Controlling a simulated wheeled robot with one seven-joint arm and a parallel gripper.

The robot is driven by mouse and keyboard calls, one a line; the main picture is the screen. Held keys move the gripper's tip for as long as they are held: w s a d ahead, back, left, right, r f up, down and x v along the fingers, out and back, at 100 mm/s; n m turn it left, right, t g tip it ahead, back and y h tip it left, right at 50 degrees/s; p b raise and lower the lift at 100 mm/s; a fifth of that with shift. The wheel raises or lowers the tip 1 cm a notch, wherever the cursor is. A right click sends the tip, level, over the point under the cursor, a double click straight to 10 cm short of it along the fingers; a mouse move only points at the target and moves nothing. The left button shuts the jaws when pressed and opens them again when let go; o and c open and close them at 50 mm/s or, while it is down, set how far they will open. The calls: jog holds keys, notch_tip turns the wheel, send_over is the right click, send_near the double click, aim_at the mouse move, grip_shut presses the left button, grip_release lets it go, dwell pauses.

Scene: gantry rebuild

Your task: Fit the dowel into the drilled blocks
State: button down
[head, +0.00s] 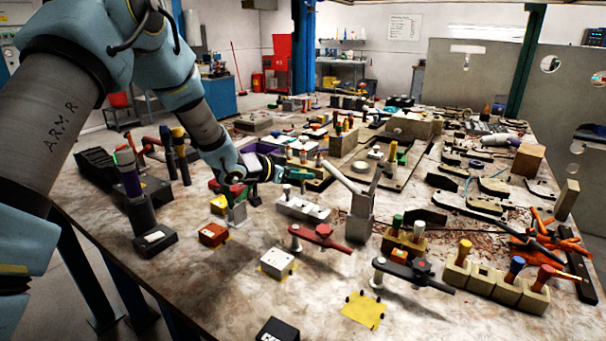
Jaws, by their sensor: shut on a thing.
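My gripper (236,194) is at the end of my arm, left of centre, low over the worktable. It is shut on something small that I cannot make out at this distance. Tan drilled blocks (483,283) stand in a row at the front right, with colour-topped dowels (515,268) upright in some of them. A pale grey block with holes (303,209) lies right of my gripper. A small white block (278,262) sits nearer the front.
The worktable (215,300) is crowded. A red clamp-like tool (320,238) and a dark one (413,272) lie across the front. A grey upright holder (360,215) stands mid-table. A yellow square (363,309) lies at the front edge. Bare tabletop shows at the front left.

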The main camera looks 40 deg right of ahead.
aim_at(302, 194)
dwell(0.4)
jog(key=shift+f+b, duration=1.35)
jog(key=shift+f, duration=0.65)
jog(key=shift+f+b, duration=0.65)
jog(key=shift+f, duration=0.35)
jog(key=c, duration=0.6)
grip_release()
jog(key=b+v, duration=0.2)
jog(key=v, duration=0.8)
jog(key=shift+a+r, duration=0.15)
jog(key=shift+a, duration=0.25)
